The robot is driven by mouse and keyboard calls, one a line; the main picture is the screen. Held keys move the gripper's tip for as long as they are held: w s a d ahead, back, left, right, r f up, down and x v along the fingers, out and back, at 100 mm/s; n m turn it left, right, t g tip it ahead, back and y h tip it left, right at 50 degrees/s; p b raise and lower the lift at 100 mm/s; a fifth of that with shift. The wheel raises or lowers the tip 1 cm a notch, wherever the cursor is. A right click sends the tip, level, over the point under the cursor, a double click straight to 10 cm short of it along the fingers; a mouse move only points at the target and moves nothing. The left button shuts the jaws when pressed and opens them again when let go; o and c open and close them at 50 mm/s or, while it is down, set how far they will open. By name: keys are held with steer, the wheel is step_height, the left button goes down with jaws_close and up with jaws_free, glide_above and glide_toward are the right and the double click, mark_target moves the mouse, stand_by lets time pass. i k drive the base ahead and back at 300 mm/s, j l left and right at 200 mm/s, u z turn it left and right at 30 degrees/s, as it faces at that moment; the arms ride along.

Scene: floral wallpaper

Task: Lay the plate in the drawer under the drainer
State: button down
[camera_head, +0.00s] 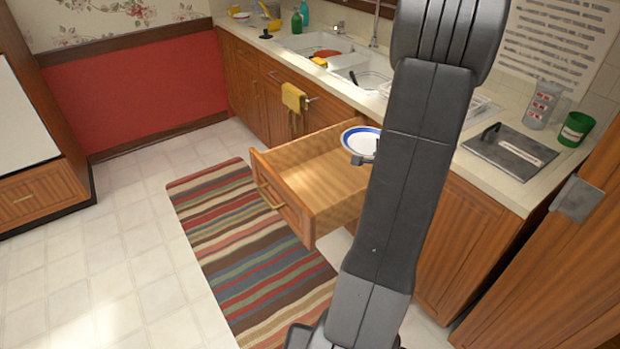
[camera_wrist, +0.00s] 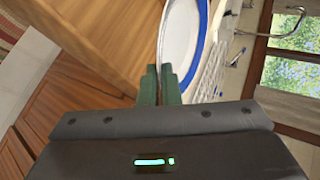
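A white plate with a blue rim (camera_head: 361,140) is at the right rear of the open wooden drawer (camera_head: 283,207) in the head view, partly hidden by my arm. In the wrist view the plate (camera_wrist: 180,42) rises from between my gripper's two green fingers (camera_wrist: 160,85), which are closed on its edge. The plate appears tilted and above the drawer floor; I cannot tell the exact gap. The visible drawer floor is bare. The white drainer (camera_head: 474,104) on the counter is mostly behind my arm; its rack also shows in the wrist view (camera_wrist: 214,70).
A double sink (camera_head: 318,46) is left of the drainer. A yellow towel (camera_head: 293,98) hangs on the cabinet front left of the drawer. A metal board (camera_head: 508,151), a clear cup and a green cup (camera_head: 576,129) stand on the right counter. A striped rug (camera_head: 240,235) covers the floor ahead.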

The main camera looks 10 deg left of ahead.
mark_target(328, 186)
steer(key=i+l+u, duration=0.2)
steer(key=l, duration=0.2)
steer(key=l+u, duration=0.15)
steer(key=l, duration=0.25)
steer(key=l+u, duration=0.2)
steer(key=l, duration=0.25)
steer(key=i+l, duration=0.55)
steer(key=i, duration=0.05)
